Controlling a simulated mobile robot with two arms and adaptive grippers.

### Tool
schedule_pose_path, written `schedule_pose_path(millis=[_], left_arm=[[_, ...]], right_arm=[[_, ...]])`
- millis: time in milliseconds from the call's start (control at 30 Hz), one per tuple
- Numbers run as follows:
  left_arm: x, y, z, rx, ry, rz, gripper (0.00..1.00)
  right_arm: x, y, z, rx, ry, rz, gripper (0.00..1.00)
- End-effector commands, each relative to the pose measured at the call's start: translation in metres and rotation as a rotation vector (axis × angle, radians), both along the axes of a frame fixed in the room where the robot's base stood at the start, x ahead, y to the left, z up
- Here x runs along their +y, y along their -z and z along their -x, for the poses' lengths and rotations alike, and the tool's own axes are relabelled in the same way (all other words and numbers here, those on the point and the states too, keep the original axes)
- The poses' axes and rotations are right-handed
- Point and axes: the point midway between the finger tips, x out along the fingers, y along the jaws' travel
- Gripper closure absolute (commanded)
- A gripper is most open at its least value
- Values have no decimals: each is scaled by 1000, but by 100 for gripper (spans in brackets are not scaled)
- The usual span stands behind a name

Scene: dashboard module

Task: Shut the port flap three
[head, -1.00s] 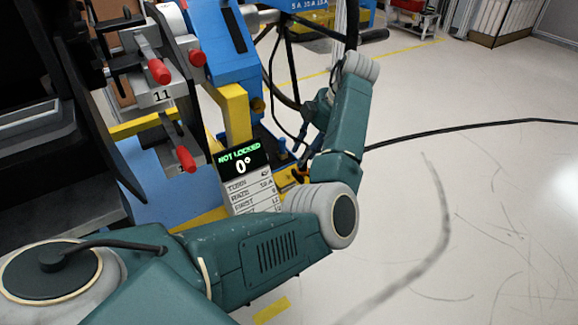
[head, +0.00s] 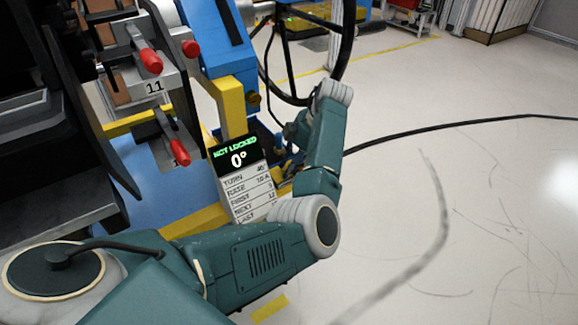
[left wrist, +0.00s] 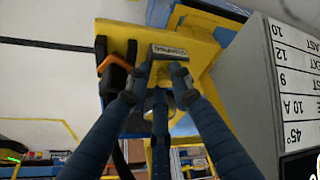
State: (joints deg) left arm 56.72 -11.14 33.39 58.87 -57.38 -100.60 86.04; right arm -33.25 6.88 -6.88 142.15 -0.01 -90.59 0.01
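I cannot pick out a flap marked three in either view. My left arm comes in from the lower left in the head view, bends at the elbow and rises to the left gripper (head: 288,132), which is small and dark beside the blue and yellow stand. In the left wrist view its dark blue fingers (left wrist: 162,80) are apart at the tips, with yellow surface between them. They point at a yellow bracket (left wrist: 205,50) with a small pale labelled block (left wrist: 169,52) just past the tips. Whether they touch it I cannot tell. My right gripper is not in view.
A sign reading "NOT LOCKED 0°" (head: 238,158) stands left of my forearm; its edge shows in the left wrist view (left wrist: 295,90). Red-handled clamps (head: 150,60) are at upper left. An orange and black part (left wrist: 115,68) lies left of the fingers. The right-hand floor is clear except for a cable (head: 450,128).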

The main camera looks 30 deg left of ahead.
Motion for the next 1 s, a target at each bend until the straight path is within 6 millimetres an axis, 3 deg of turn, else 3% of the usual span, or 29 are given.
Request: schedule_pose_path(millis=[67, 967, 1000], left_arm=[[2, 1, 2, 7, -5, -3, 100], [1, 9, 2, 126, -9, -48, 100], [1, 10, 2, 126, -9, -48, 80]], right_arm=[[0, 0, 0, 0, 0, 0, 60], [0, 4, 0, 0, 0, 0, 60], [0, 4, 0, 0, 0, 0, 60]])
